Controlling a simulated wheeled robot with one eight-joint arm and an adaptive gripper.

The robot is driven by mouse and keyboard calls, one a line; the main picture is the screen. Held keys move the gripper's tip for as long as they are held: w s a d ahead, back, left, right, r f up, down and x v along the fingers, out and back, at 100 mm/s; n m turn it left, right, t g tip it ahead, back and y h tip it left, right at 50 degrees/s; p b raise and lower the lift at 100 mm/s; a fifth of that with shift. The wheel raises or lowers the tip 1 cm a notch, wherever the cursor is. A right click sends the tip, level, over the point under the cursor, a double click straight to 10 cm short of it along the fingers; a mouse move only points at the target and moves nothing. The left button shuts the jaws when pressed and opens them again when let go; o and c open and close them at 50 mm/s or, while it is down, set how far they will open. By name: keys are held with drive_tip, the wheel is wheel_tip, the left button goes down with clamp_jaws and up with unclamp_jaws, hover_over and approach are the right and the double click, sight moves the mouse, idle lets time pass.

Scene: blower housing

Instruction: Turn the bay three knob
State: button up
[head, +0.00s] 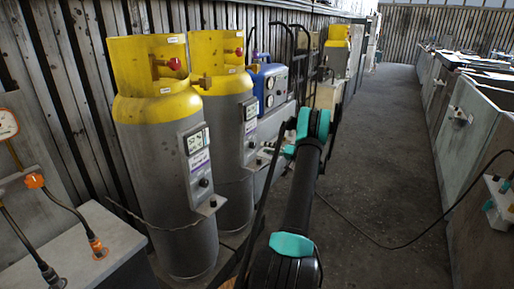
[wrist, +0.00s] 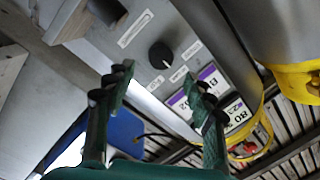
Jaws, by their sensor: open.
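In the wrist view a grey panel carries a round black knob (wrist: 161,55) with a pale pointer mark and small white label strips beside it. A purple-and-white label (wrist: 200,90) and a lit display (wrist: 238,113) sit on the same panel. I cannot read a bay number there. My gripper (wrist: 163,82) is open and empty. Its two dark green fingers lie to either side below the knob in the picture, apart from it. In the head view my gripper is not clearly seen, and my arm hides part of the area by the farther panels.
Two grey cylinders with yellow tops, a nearer one (head: 165,170) and a farther one (head: 235,150), stand along the left wall with knob panels. A blue gauge unit (head: 268,88) is behind them. Benches (head: 480,130) line the right. The aisle floor (head: 390,150) is mostly clear, crossed by a cable.

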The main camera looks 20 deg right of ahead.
sight(255, 145)
drive_tip(key=shift+x, duration=3)
drive_tip(key=c, duration=1.2)
